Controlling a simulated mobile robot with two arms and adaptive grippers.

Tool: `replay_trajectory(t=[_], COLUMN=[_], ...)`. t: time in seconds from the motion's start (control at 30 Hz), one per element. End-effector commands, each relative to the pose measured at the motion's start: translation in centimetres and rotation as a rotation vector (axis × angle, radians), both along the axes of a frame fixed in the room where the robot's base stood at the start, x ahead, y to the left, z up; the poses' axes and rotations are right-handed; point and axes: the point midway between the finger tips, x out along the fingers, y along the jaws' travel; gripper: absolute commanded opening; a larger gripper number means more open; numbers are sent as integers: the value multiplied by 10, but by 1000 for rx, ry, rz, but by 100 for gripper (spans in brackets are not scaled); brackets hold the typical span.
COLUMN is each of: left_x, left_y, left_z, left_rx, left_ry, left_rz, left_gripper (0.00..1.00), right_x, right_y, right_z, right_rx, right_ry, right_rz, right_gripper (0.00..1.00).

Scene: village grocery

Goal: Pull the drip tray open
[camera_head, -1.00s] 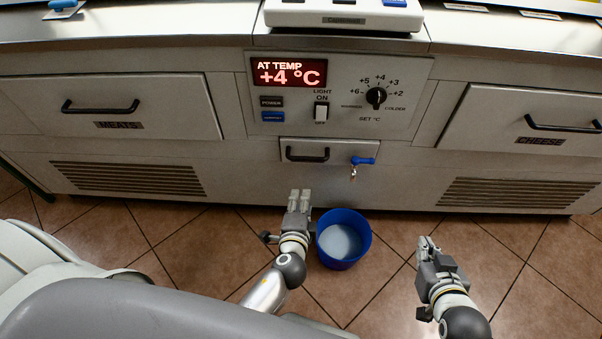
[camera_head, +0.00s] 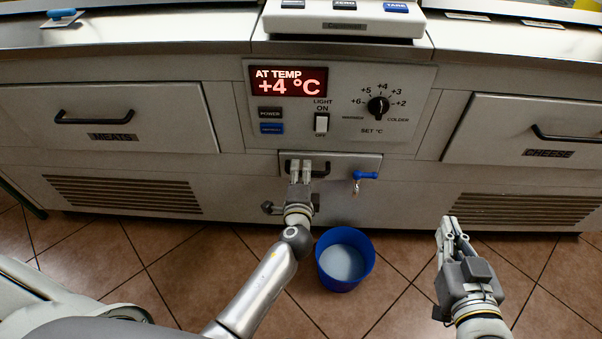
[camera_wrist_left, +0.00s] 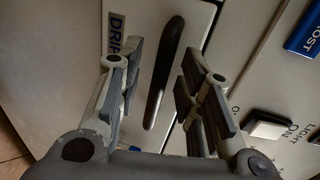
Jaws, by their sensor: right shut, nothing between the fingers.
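The drip tray (camera_head: 345,161) is a small white drawer front below the control panel, flush with the cabinet face. Its dark bar handle (camera_head: 324,170) is partly hidden behind my left gripper (camera_head: 301,166). In the left wrist view the handle (camera_wrist_left: 165,72) lies between the two fingers of my left gripper (camera_wrist_left: 162,75), with gaps on both sides. The gripper is open; I cannot tell whether its tips reach past the bar. A partly covered label (camera_wrist_left: 115,30) is on the tray front. My right gripper (camera_head: 452,228) is shut and empty, low on the right.
A blue tap (camera_head: 364,176) sticks out at the tray's right side. A blue bucket (camera_head: 344,278) with pale liquid stands on the floor below, right of my left arm. The temperature dial (camera_head: 378,107) and light switch (camera_head: 321,123) are above the tray.

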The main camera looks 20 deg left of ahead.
Motion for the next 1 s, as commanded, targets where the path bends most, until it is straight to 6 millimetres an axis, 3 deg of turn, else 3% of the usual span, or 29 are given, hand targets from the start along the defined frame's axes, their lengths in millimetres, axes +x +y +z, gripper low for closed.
replay_trajectory(t=[0.37,0.67,1.0], left_x=[8,8,8], left_y=[3,3,2], left_z=[-2,-2,-2], left_rx=[0,0,0], left_ry=[1,1,1], left_rz=[0,0,0], left_gripper=[34,0,0], right_x=[2,2,2], right_y=[2,2,1], right_z=[7,6,6], right_rx=[10,8,9], right_ry=[-37,-35,-35], right_rz=[2,2,2], right_gripper=[0,0,0])
